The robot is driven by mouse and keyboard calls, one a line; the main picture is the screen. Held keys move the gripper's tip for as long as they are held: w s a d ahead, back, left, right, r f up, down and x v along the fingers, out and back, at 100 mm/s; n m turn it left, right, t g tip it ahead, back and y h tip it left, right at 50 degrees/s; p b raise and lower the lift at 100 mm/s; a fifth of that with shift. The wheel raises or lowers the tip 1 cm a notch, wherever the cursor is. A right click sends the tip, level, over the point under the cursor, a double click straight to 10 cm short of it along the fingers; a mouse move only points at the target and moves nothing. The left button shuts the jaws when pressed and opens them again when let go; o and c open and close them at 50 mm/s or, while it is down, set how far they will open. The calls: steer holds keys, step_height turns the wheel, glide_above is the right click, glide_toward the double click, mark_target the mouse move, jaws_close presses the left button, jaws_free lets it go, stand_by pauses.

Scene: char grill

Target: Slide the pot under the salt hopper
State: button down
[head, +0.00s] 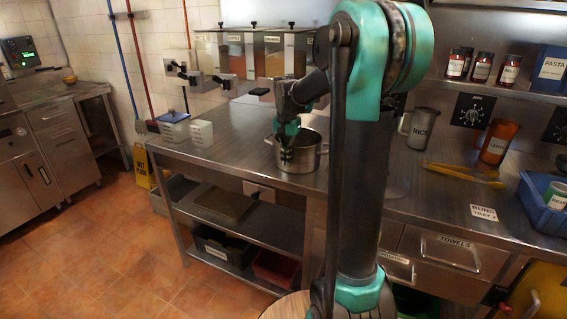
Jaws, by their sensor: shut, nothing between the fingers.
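The steel pot (309,161) stands upright on the steel counter, left of my arm, with a side handle showing at each side. My gripper (286,156) is shut and empty. It points down at the pot's left part, its fingertips overlapping the near wall just below the rim. I cannot tell whether they touch it. A row of clear-fronted hoppers hangs on the back wall behind the pot, including one with orange contents (235,52) and one with brownish contents (271,55). Their labels are too small to read, so I cannot tell which is salt. My arm partly hides the rightmost hopper.
Clear containers (201,133) stand at the counter's left end. The counter (225,130) between them and the pot is clear.

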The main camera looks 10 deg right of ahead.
steer(key=w+d, duration=0.1)
steer(key=w, duration=0.1)
steer(key=w+d, duration=0.2)
steer(key=w, duration=0.1)
steer(key=w+d, duration=0.2)
steer(key=shift+w+d, duration=0.2)
steer(key=shift+s, duration=0.1)
